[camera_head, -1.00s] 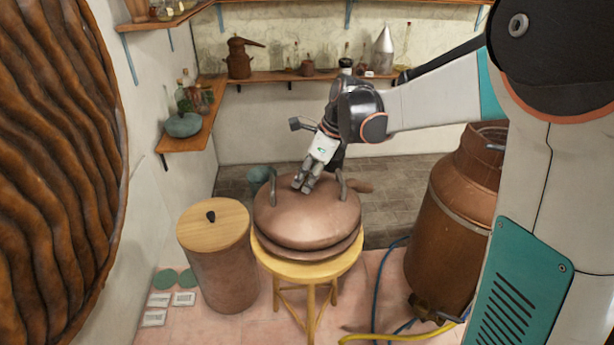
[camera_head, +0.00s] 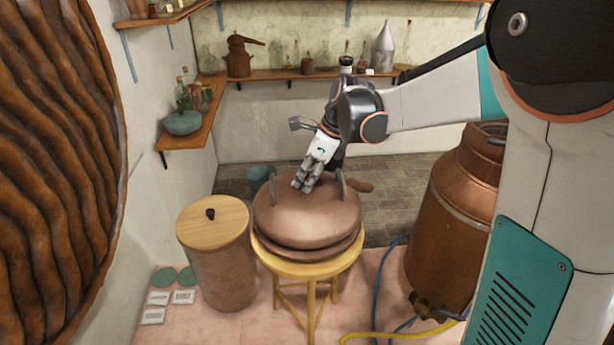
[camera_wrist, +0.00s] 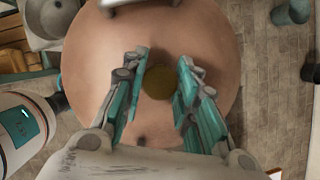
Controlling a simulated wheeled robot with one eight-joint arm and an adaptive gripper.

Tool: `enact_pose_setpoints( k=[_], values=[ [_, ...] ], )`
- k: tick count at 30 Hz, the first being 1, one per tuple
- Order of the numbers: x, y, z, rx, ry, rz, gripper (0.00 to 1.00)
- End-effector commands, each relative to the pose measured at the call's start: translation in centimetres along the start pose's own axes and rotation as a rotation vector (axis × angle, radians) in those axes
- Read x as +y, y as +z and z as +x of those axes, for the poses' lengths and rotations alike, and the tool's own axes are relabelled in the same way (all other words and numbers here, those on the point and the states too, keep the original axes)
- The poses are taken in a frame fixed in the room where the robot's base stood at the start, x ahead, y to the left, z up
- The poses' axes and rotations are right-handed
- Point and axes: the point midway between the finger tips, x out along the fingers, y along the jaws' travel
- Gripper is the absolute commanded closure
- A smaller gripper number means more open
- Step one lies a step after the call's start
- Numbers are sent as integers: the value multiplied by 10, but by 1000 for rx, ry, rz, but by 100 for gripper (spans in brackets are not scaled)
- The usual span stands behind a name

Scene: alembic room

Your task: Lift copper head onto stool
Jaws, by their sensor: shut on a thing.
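The copper head (camera_head: 300,222), a wide domed piece with upright handles, rests on the round yellow wooden stool (camera_head: 314,267). It looks roughly level, with its lower rim over the seat. My gripper (camera_head: 303,186) comes down on its top between the handles and is shut on it. In the wrist view the copper head (camera_wrist: 210,45) fills the middle. My fingers (camera_wrist: 158,95) stand on either side of a dark round spot on its top. The exact contact is hard to see there.
A copper drum with a wooden lid (camera_head: 212,222) stands close left of the stool. A large copper vessel (camera_head: 450,220) stands right, with blue and yellow hoses (camera_head: 392,335) on the floor. Wall shelves (camera_head: 192,130) hold bottles. Paved floor behind the stool looks mostly clear.

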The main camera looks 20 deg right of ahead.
Motion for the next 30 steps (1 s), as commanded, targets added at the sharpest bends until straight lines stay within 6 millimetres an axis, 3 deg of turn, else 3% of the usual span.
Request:
enact_pose_setpoints(
  k=[16,30],
  values=[
    [0,2,-3,-1,0,0,100],
    [0,-4,10,-1,0,0,100]
  ],
)
